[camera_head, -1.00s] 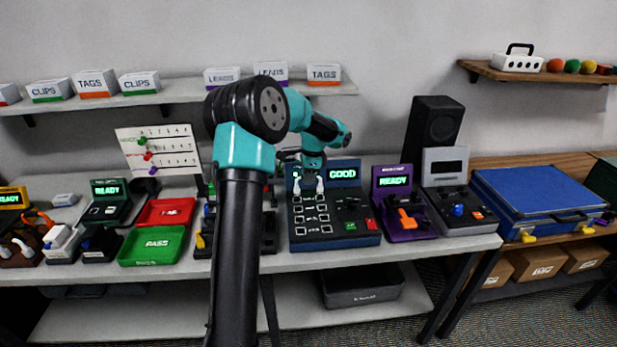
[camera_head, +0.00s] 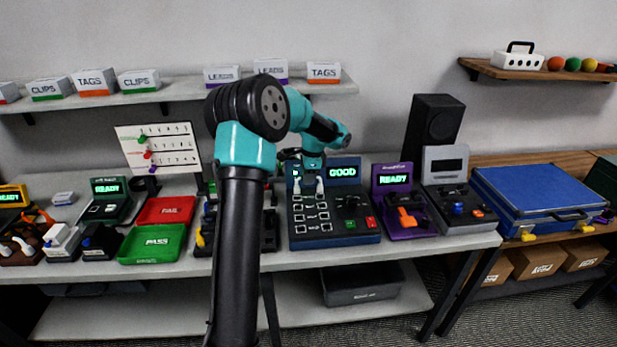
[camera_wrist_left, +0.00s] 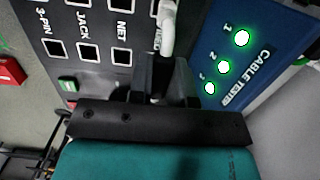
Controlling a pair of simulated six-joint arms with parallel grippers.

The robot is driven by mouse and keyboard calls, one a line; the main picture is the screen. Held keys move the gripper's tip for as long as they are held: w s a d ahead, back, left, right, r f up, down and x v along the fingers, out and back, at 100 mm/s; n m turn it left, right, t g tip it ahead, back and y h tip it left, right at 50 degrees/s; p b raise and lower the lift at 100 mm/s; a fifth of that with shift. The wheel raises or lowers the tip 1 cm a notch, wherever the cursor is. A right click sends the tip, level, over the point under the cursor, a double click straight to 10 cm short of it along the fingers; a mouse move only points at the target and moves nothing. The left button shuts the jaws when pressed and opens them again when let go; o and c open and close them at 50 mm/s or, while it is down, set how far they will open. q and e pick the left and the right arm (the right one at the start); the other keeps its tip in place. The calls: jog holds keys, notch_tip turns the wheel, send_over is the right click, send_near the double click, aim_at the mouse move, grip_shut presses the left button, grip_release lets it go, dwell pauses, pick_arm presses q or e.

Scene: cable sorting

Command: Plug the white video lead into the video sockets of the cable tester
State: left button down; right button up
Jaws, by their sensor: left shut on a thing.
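The blue cable tester (camera_head: 352,212) stands on the bench, its screen reading GOOD. The white video lead (camera_head: 319,187) has two white ends at the tester's top row, one at the left socket and one at the right. My left gripper (camera_head: 314,172) is over that row, shut on a white end of the lead. In the left wrist view the lead (camera_wrist_left: 168,28) passes beside the black fingers (camera_wrist_left: 162,88), next to a partly covered video label. Three lamps (camera_wrist_left: 224,67) there glow green. The fingers hide the seating of the held plug. My right gripper is not in view.
A purple tester (camera_head: 402,222) and a grey unit (camera_head: 458,212) stand to the right. A green PASS tray (camera_head: 153,256) and a red FAIL tray (camera_head: 165,221) lie to the left. A blue case (camera_head: 535,197) lies on the wooden table. My left arm hides part of the bench.

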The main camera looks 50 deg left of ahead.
pick_arm(q)
jog(key=shift+f, duration=0.45)
dwell(0.9)
jog(key=shift+c, duration=2.1)
grip_release()
jog(key=shift+r, duration=4)
